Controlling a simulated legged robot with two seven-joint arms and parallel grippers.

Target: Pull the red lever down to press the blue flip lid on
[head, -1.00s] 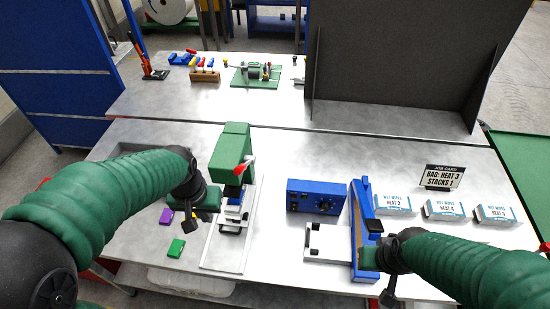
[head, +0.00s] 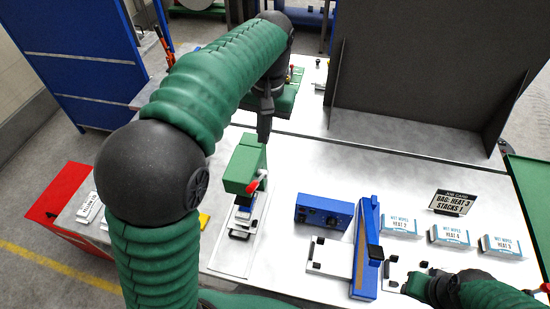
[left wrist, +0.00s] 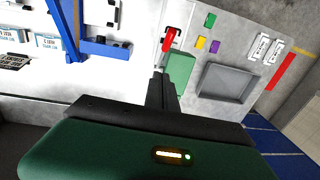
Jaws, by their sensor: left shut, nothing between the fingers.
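The red lever (head: 257,182) sticks out from the front right of the green press head (head: 244,166). My left gripper (head: 264,136) is shut and empty, above and behind the press, apart from the lever. My right gripper (head: 412,286) is low at the bottom right; its finger state is unclear.
A blue box with knobs (head: 324,212) and a blue-armed device (head: 367,250) stand right of the press. Several wipes packs (head: 450,236) and a job card (head: 452,202) lie farther right. A dark panel (head: 420,90) stands behind. A grey tray (left wrist: 228,82) shows in the left wrist view.

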